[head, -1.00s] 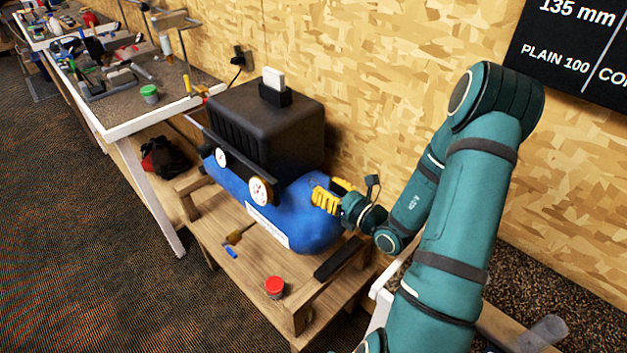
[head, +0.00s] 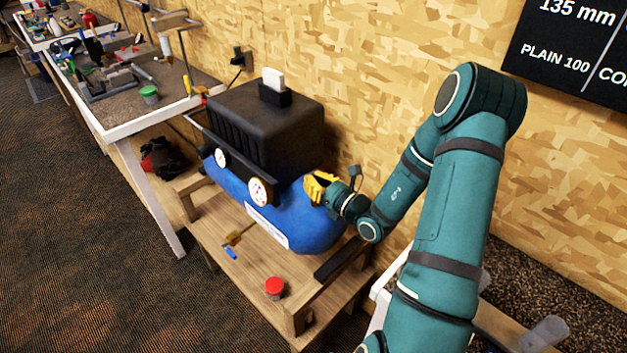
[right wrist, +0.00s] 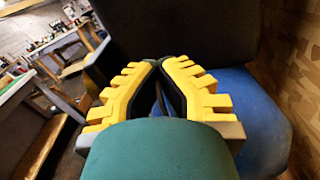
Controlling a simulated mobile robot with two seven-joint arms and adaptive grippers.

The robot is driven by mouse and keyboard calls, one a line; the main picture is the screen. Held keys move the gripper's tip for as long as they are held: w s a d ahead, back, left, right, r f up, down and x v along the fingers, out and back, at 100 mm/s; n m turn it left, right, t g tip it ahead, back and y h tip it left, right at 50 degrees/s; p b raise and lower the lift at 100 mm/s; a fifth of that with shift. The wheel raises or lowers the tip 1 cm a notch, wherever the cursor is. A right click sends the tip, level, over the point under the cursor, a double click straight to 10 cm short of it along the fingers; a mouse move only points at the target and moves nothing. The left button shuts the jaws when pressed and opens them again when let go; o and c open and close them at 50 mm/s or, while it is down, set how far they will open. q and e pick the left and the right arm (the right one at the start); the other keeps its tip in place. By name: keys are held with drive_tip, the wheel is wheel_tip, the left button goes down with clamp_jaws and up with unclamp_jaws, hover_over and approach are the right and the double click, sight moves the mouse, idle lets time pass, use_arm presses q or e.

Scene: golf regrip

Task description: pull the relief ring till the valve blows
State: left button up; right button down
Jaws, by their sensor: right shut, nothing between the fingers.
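A blue air compressor tank (head: 312,228) with a black motor cover (head: 262,125) stands on a low wooden stand. Two round white gauges show on its front, one at the left (head: 221,158) and a larger one (head: 260,191) nearer the middle. My right gripper (head: 311,188) has yellow fingers and is at the right end of the compressor, just above the blue tank. In the right wrist view its fingertips (right wrist: 168,62) are together with nothing seen between them, facing the dark cover. I cannot make out the relief ring or valve. My left gripper is not in view.
On the stand (head: 215,235) lie a small brass fitting (head: 236,236), a blue piece (head: 231,253), a red-lidded jar (head: 275,287) and a black bar (head: 338,260). A cluttered workbench (head: 150,125) stands at the left. A chipboard wall is close behind the compressor.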

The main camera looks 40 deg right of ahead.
drive_tip(key=shift+a, duration=0.1)
drive_tip(key=shift+r+p, duration=0.7)
drive_tip(key=shift+r, duration=0.1)
drive_tip(key=c, duration=1.1)
unclamp_jaws()
drive_tip(key=shift+f, duration=0.1)
drive_tip(key=shift+c, duration=0.2)
drive_tip(key=s+d, duration=0.1)
drive_tip(key=s, duration=1.1)
